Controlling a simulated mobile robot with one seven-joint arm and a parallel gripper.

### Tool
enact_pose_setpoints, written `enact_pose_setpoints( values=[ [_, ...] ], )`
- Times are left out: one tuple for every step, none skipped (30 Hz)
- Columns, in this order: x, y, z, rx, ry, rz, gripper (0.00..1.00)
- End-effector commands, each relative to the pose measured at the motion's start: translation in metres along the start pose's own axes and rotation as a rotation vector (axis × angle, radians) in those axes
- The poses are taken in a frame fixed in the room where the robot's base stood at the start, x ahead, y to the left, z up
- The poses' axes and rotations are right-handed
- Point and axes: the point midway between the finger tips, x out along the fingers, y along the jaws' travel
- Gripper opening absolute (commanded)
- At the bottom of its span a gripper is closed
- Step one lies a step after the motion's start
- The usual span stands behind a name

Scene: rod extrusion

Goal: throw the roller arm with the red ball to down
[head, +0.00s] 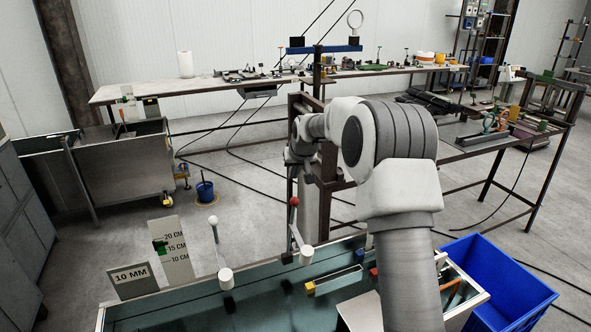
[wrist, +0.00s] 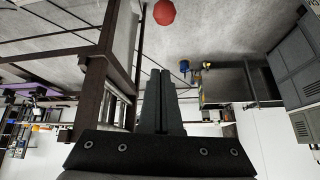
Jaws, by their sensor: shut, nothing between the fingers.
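The roller arm (head: 299,228) stands up from a white roller end (head: 306,255) at the long tank, leaning slightly left, with the red ball (head: 294,201) at its top. The red ball also shows in the wrist view (wrist: 164,12), at the top edge, beyond my fingertips and apart from them. My gripper (wrist: 160,73) is shut and empty, its two dark fingers together. In the head view, my arm reaches over the tank, and its end is near the dark frame, above and beyond the ball. The fingers are hard to make out there.
A second roller arm with a white ball (head: 213,221) stands to the left. A scale plate (head: 172,255) and a 10 MM sign (head: 134,281) are on the tank's left. A blue bin (head: 500,285) is at right. A dark metal frame (wrist: 100,85) stands beside my gripper.

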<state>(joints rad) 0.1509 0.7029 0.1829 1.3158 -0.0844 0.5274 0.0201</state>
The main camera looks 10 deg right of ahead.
Motion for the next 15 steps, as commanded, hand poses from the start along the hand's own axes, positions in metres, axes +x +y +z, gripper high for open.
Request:
enact_pose_setpoints(
  values=[
    [0.009, -0.001, 0.001, -0.001, -0.004, 0.000, 0.00],
    [0.014, 0.000, 0.000, -0.001, -0.003, 0.000, 0.00],
    [0.021, 0.000, 0.001, -0.001, -0.004, 0.000, 0.00],
    [0.026, 0.000, 0.001, 0.000, -0.004, 0.000, 0.00],
    [0.031, 0.000, 0.001, 0.000, -0.003, 0.000, 0.00],
    [0.037, 0.000, 0.000, 0.001, -0.003, 0.000, 0.00],
    [0.042, 0.000, 0.000, 0.001, -0.003, 0.000, 0.00],
    [0.047, 0.000, 0.000, 0.001, -0.002, 0.000, 0.00],
    [0.053, 0.000, 0.001, 0.001, -0.003, 0.000, 0.00],
    [0.058, 0.000, 0.001, 0.001, -0.003, 0.000, 0.00],
    [0.053, 0.001, 0.003, 0.001, -0.001, 0.001, 0.00],
    [0.051, 0.001, 0.008, 0.001, -0.001, 0.001, 0.00],
    [0.050, 0.001, 0.011, 0.001, -0.002, 0.001, 0.00],
    [0.049, 0.000, 0.014, 0.000, -0.002, 0.001, 0.00],
    [0.048, 0.000, 0.017, 0.000, -0.001, 0.001, 0.00]
  ],
)
